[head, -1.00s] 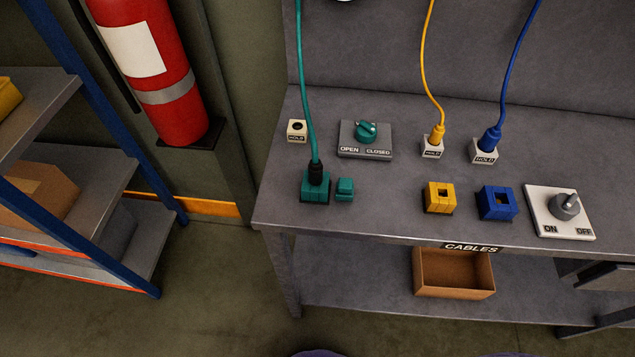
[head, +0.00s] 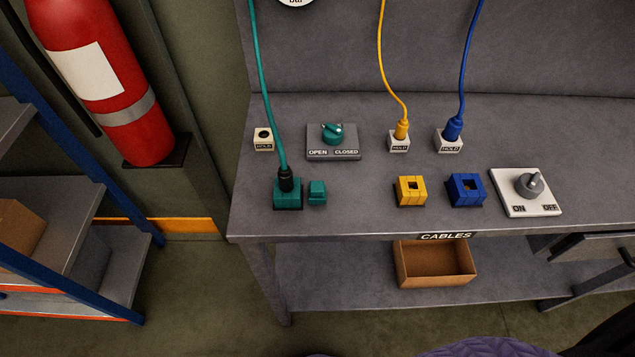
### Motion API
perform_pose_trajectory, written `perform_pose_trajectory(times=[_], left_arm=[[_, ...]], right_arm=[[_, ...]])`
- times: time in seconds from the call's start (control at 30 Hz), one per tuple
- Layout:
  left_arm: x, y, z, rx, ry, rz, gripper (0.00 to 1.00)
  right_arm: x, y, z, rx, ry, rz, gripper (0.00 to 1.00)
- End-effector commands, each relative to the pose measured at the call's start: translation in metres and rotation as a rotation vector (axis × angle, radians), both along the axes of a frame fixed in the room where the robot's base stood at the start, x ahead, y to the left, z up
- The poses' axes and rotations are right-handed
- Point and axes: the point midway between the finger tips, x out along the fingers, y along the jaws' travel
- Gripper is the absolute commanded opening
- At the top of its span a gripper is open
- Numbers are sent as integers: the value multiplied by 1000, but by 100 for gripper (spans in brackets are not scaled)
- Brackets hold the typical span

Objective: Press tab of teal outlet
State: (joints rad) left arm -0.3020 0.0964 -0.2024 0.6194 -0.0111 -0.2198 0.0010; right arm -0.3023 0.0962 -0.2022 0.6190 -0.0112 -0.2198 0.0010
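The teal outlet (head: 288,201) sits on the grey bench near its front left corner. The black plug (head: 286,178) of the teal cable (head: 262,85) stands in its top. The teal tab (head: 317,192) is a small block just right of the outlet. Nothing touches the tab. Neither of my grippers shows in the head view.
A teal OPEN/CLOSED knob (head: 333,134) and a white holder (head: 263,139) stand behind. Yellow (head: 410,191) and blue (head: 466,190) outlets and an ON/OFF switch (head: 527,192) are to the right. The yellow plug (head: 401,129) and blue plug (head: 452,128) stand in HOLD blocks.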

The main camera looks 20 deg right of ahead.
Motion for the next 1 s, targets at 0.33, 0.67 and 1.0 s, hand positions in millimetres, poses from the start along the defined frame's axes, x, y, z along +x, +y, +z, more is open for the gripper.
perform_pose_trajectory(times=[0.33, 0.67, 1.0], left_arm=[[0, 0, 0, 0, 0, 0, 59], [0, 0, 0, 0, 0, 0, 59], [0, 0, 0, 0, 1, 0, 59]], right_arm=[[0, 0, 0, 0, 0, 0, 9], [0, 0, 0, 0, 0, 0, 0], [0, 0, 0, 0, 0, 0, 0]])
